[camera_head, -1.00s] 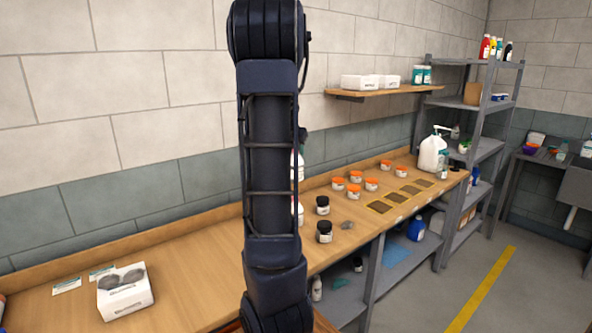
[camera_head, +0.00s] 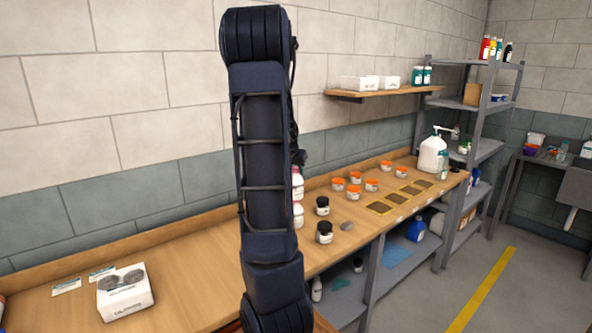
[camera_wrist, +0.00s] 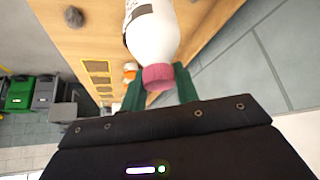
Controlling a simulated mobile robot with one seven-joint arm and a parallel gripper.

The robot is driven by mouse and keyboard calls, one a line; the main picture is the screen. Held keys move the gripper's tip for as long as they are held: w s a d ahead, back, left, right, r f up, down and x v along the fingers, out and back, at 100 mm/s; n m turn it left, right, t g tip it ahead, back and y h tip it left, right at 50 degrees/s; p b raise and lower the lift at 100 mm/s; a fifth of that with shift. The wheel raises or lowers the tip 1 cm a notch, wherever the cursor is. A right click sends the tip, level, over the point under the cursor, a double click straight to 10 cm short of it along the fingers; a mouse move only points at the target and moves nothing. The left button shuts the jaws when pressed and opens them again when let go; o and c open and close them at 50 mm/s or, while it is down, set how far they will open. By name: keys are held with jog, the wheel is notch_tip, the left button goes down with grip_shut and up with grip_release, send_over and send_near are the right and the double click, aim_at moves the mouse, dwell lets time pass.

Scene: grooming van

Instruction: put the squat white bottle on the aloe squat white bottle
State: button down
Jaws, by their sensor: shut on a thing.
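A white bottle with a pink cap (camera_wrist: 152,40) is in my gripper (camera_wrist: 160,86), whose green fingers close around its cap and neck in the wrist view. Its body extends away from the fingers and is cut by the top edge. In the head view the held bottle (camera_head: 297,187) shows partly beside my arm, directly above another squat white bottle (camera_head: 298,215) on the bench. My arm covers the left of both. I cannot tell whether the two touch. The gripper's fingers are hidden in the head view, and no label is readable.
Two black-lidded jars (camera_head: 324,232) and a grey lump (camera_head: 347,226) stand just right of the bottles. Several orange-lidded jars (camera_head: 354,191) and dark yellow-edged mats (camera_head: 380,208) lie farther along the bench. A white box (camera_head: 125,293) is at the left; bench between is clear.

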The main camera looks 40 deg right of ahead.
jog(key=shift+f, duration=0.1)
jog(key=c, duration=1.1)
grip_release()
jog(key=shift+o, duration=0.2)
jog(key=v, duration=1.1)
jog(key=s+a+r+n+t+y, duration=0.1)
jog(key=s+a+n+y, duration=0.2)
jog(key=a, duration=0.7)
jog(key=s+a+r+n, duration=0.1)
jog(key=s+a+n, duration=0.25)
jog(key=a, duration=0.75)
jog(key=s+a+f+n+y, duration=0.2)
jog(key=s+a+n, duration=0.3)
jog(key=s+a, duration=0.7)
jog(key=a+f, duration=0.1)
jog(key=a, duration=0.2)
jog(key=shift+f+n+y, duration=0.15)
jog(key=shift+n+y, duration=0.2)
jog(key=shift+y, duration=0.05)
jog(key=shift+s, duration=0.15)
